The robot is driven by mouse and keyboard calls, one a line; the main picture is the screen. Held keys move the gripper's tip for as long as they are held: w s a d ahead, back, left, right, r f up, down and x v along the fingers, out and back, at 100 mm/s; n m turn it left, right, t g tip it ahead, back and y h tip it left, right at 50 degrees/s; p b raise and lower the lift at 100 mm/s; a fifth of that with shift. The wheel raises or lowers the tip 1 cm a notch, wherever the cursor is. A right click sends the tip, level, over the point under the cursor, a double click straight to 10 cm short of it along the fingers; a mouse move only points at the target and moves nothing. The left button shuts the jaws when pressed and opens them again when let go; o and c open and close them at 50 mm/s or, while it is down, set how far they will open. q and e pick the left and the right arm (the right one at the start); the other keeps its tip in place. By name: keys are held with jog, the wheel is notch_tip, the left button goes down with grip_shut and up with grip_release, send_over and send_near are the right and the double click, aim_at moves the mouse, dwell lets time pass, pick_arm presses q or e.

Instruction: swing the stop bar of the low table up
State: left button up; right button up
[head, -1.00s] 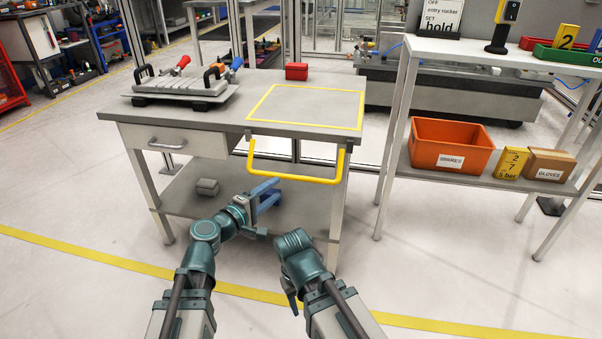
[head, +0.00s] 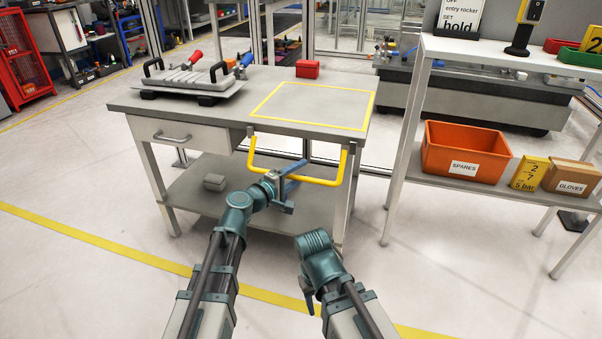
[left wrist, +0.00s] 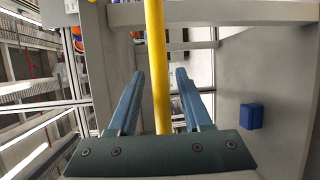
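The stop bar (head: 297,178) is a yellow U-shaped bar. It hangs down from the front edge of the low table (head: 240,121), on the right side below the top. My left gripper (head: 298,176) is at the bar's lower run, its blue fingers apart. In the left wrist view the bar (left wrist: 157,70) runs between the two open fingers of the left gripper (left wrist: 160,85), with gaps on both sides. My right gripper (head: 308,295) points down in front of the table, apart from it; its fingers are mostly hidden.
A clamp fixture (head: 190,82) and a red box (head: 307,69) stand on the table top. A yellow outline (head: 311,106) marks a bare area above the bar. A shelf at the right holds an orange bin (head: 465,150). Floor is clear in front.

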pick_arm(q)
jog(key=c, duration=0.7)
grip_shut()
jog(key=shift+w+r, duration=0.1)
jog(key=shift+w, duration=0.05)
dwell(0.4)
